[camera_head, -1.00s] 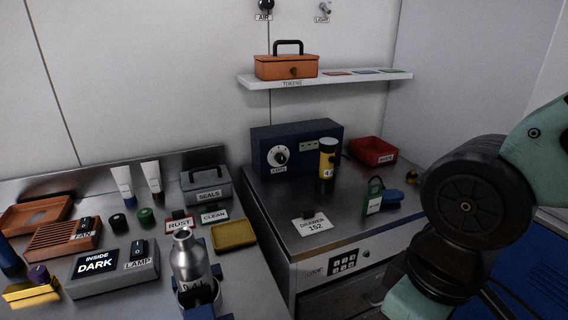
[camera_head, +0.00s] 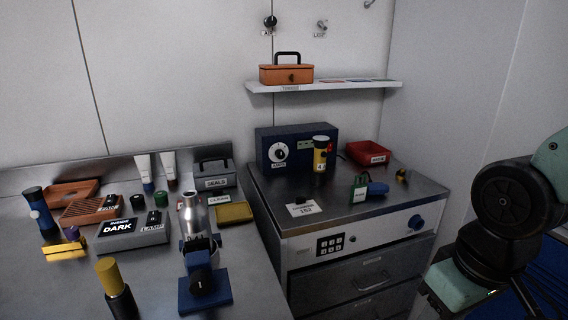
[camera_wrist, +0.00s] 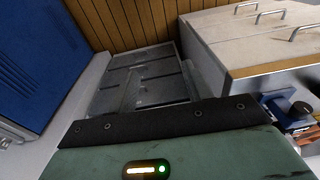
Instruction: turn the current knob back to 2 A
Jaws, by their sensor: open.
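The current knob (camera_head: 279,153) is a dark knob on a white round dial, at the left of the front of a blue box (camera_head: 300,134). A label under the dial appears to read AMPS. The box stands at the back of the steel-topped cabinet. The knob's pointer and the scale figures are too small to read. My gripper's green and black housing (camera_wrist: 165,140) fills the bottom of the wrist view; its fingertips do not show clearly, and nothing is seen held. In the head view my arm is at the right edge, well apart from the knob, and the gripper is out of view.
Left is a cluttered bench.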

